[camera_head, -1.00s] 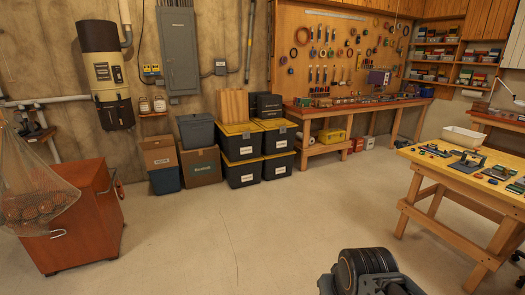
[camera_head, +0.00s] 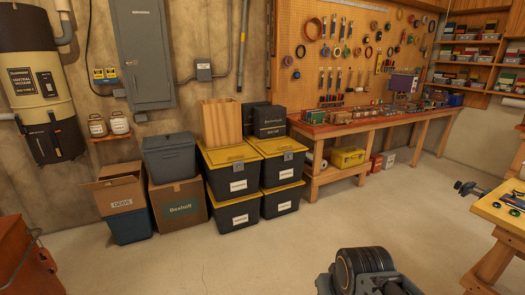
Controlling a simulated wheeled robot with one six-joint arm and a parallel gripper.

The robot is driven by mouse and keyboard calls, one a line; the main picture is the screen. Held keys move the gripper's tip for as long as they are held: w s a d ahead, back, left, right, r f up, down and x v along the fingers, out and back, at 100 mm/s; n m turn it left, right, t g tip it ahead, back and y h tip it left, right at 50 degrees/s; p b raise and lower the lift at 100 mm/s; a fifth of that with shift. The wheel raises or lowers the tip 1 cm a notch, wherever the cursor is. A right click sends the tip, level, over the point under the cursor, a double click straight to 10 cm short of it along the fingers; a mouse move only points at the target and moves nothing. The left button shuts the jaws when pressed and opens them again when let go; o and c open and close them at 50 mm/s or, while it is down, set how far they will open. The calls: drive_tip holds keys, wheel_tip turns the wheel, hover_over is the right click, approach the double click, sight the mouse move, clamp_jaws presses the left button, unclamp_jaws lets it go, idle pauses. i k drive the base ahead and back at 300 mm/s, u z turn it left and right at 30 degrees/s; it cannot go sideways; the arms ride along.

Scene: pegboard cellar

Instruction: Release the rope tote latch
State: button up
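Several black totes with yellow lids stand stacked in two columns by the back wall. The front left stack has an upper tote (camera_head: 233,178) and a lower tote (camera_head: 236,213). The right stack has an upper tote (camera_head: 281,168) and a lower tote (camera_head: 284,199). Grey latches show at the lid edges, such as one on the upper left tote (camera_head: 238,166) and one on the upper right tote (camera_head: 288,156). White labels are too small to read, so I cannot tell which is the rope tote. My gripper is not in view; only part of my arm shows at the bottom.
Cardboard boxes (camera_head: 179,207) and a grey bin (camera_head: 169,156) stand left of the totes. A wooden box (camera_head: 221,124) and black boxes (camera_head: 269,121) sit on top. A workbench (camera_head: 345,128) is to the right, a yellow-topped table (camera_head: 503,208) far right. The floor before the totes is clear.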

sight(288, 156)
drive_tip(key=i, duration=3.75)
drive_tip(key=z, duration=0.05)
